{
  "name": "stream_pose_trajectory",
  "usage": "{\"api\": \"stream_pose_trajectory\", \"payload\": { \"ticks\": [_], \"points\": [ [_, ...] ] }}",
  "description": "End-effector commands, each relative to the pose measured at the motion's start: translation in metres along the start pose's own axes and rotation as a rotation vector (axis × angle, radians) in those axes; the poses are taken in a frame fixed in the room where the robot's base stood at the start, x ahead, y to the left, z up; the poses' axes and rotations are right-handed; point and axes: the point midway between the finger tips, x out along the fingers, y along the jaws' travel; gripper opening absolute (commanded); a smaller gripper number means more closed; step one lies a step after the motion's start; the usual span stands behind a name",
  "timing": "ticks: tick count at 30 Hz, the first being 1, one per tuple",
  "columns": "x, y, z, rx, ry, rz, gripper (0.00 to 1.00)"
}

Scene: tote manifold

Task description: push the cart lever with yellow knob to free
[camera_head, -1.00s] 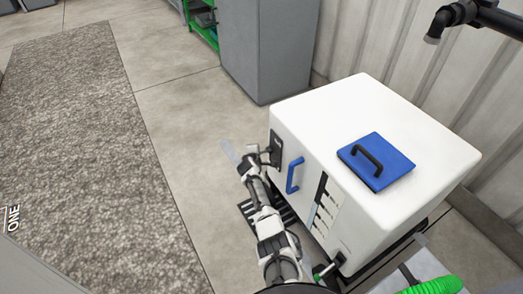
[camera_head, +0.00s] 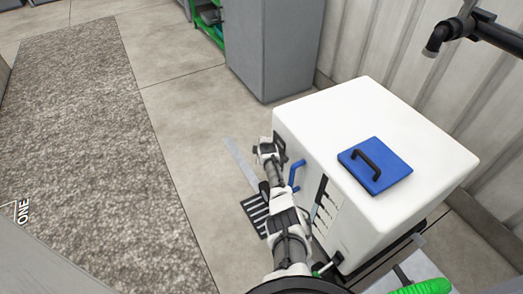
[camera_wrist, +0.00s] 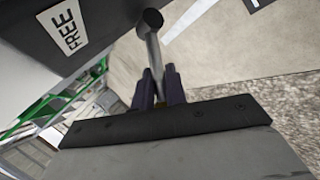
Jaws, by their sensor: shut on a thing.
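The lever (camera_wrist: 153,52) shows in the wrist view as a grey metal rod running from a dark round end down between my fingers. My gripper (camera_wrist: 160,72) has its two dark purple fingers shut on the lever's lower part. The yellow knob cannot be made out; the fingers and the gripper's front edge cover that end. A white label reading FREE (camera_wrist: 69,29) is on the dark panel left of the lever. In the head view my gripper (camera_head: 268,150) is at the left side of the white cart (camera_head: 350,115), hiding the lever.
A blue handle (camera_head: 296,174) is on the cart's side close to my arm. A blue lid with a black handle (camera_head: 376,166) lies on top. A grey cabinet (camera_head: 275,50) stands behind.

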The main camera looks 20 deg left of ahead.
Motion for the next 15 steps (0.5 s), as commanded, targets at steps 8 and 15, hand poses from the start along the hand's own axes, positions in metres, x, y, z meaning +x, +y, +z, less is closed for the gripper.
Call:
{"api": "stream_pose_trajectory", "payload": {
  "ticks": [8,15],
  "points": [
    [-0.0009,0.0044,0.0018,0.005,0.0,0.008,0.0],
    [-0.0006,0.0029,0.0012,0.004,0.0,0.005,0.35]
  ]
}}
